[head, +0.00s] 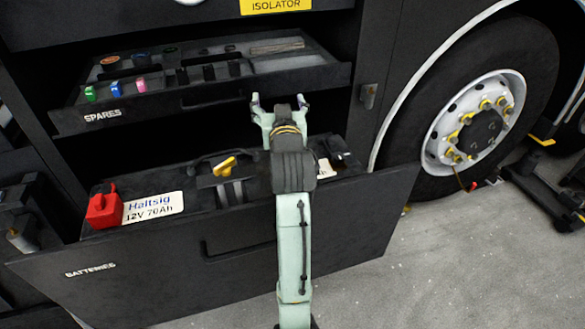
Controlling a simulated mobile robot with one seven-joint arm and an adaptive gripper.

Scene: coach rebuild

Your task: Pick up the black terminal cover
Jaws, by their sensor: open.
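The spares drawer (160,117) is pulled out and holds several small parts. Among them are small black pieces (208,73) near its middle, too small to tell whether one is the black terminal cover. I see nothing between the fingers.
The batteries drawer (140,275) stands open below, with a red terminal cover (103,207) at its left end and a yellow-handled part (225,166) in its middle. Blue, green and pink pieces lie in the spares drawer. A wheel (480,120) stands at right; grey floor is clear below.

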